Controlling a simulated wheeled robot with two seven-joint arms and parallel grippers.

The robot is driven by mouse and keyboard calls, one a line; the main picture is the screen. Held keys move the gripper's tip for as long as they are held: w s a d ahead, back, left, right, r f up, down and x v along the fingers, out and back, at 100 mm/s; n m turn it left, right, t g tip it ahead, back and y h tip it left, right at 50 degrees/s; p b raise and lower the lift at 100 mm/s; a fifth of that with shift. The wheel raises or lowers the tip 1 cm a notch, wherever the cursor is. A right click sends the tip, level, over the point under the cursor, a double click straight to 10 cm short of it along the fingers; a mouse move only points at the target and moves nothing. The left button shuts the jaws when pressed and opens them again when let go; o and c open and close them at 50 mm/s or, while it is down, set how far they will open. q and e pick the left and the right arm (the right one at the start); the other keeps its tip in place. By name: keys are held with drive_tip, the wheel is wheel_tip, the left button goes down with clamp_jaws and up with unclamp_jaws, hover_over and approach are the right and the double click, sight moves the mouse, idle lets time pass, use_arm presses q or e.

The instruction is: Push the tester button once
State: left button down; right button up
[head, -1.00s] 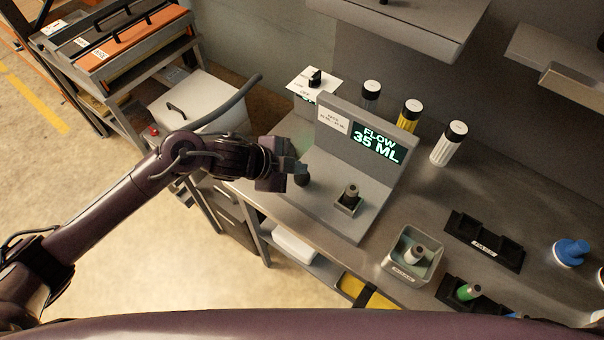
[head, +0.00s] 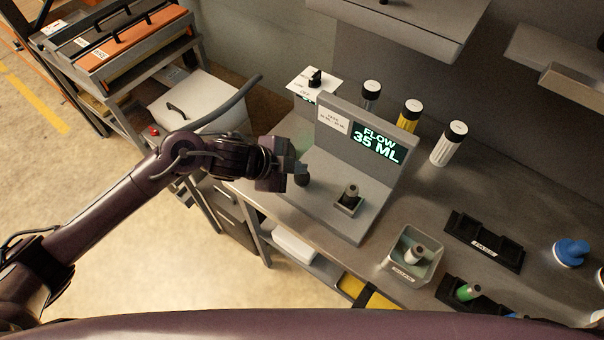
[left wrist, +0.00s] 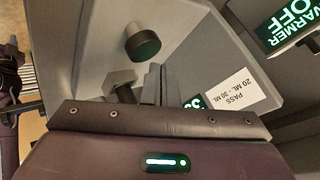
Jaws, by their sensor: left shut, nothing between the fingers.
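The grey tester (head: 325,215) stands on the bench, and its display (head: 376,143) reads "FLOW 35 ML". A dark round button (head: 302,180) sits at the left part of its base; it shows as a dark cylinder in the left wrist view (left wrist: 143,46). A dark nozzle (head: 351,191) stands in the tester's square socket. My left gripper (head: 287,179) is shut and empty, just left of the button in the head view. In the left wrist view its fingers (left wrist: 158,80) appear short of the button. Whether they touch cannot be told. My right gripper is not in view.
A pass label (head: 333,120) reading 20 to 30 ML is on the tester's back panel. A warmer (head: 315,83) marked OFF stands behind it. Several capped bottles line the back. A grey bin (head: 433,268) and a black rack (head: 484,242) lie to the right.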

sight(297, 178)
use_arm(q)
drive_tip(key=shift+f, duration=0.45)
drive_tip(key=shift+f+b, duration=0.85)
drive_tip(key=shift+f, duration=0.1)
idle(0.8)
drive_tip(key=shift+r, duration=0.15)
drive_tip(key=shift+r+p, duration=1.25)
drive_tip(key=shift+r, duration=0.1)
wheel_tip(297, 178, up, 5)
drive_tip(key=p, duration=0.5)
